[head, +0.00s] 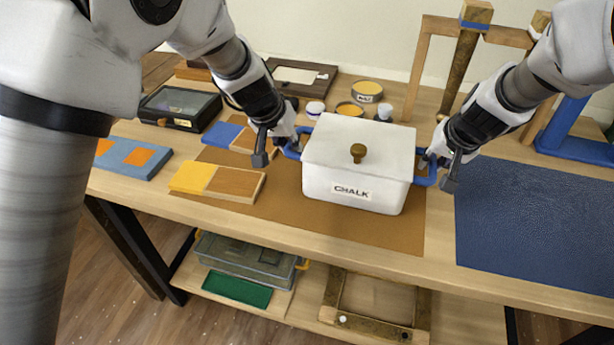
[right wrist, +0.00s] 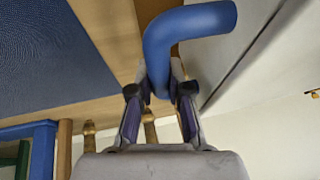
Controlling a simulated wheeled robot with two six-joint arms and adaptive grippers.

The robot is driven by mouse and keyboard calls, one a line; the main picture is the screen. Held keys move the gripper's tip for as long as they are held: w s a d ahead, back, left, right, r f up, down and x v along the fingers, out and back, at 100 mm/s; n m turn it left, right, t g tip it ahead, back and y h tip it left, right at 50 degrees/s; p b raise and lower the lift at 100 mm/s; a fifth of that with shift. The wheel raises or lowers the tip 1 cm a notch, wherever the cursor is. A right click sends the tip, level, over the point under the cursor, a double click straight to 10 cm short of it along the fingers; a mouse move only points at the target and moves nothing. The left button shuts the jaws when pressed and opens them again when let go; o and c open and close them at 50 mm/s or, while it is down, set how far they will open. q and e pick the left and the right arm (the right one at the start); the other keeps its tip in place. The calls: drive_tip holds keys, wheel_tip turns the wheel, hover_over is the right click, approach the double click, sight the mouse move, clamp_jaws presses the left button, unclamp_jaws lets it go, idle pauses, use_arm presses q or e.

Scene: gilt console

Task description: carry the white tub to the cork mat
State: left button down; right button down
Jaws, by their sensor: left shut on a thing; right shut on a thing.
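The white tub (head: 345,165) has a lid with a brass knob, a CHALK label and a blue handle on each side. It is upright over the brown mat, which looks like the cork mat (head: 390,232); I cannot tell whether its base touches. My left gripper (head: 278,148) is shut on the tub's left handle. My right gripper (head: 437,172) is shut on the right handle. In the right wrist view, the blue handle (right wrist: 190,28) passes between the fingers of my right gripper (right wrist: 158,95). The tub hides part of the mat.
A dark blue mat (head: 535,225) lies to the right. A yellow and wood block (head: 218,181) and a blue panel with orange squares (head: 130,157) are to the left. A glass-topped case (head: 180,107) and small jars (head: 368,91) stand behind. A wooden frame (head: 425,60) rises at the back.

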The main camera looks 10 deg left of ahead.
use_arm(q)
drive_tip(key=c, duration=1.1)
unclamp_jaws()
drive_tip(key=shift+s, duration=0.1)
use_arm(e)
drive_tip(key=c, duration=1.1)
unclamp_jaws()
drive_tip(key=shift+s, duration=0.1)
use_arm(q)
drive_tip(key=shift+r, duration=0.4)
use_arm(e)
drive_tip(key=shift+r, duration=0.1)
use_arm(q)
drive_tip(key=v, duration=1.1)
drive_tip(key=shift+s+a, duration=0.1)
drive_tip(key=shift+s, duration=0.1)
use_arm(e)
drive_tip(key=v, duration=1.1)
drive_tip(key=shift+s+r, duration=0.15)
drive_tip(key=shift+r, duration=0.25)
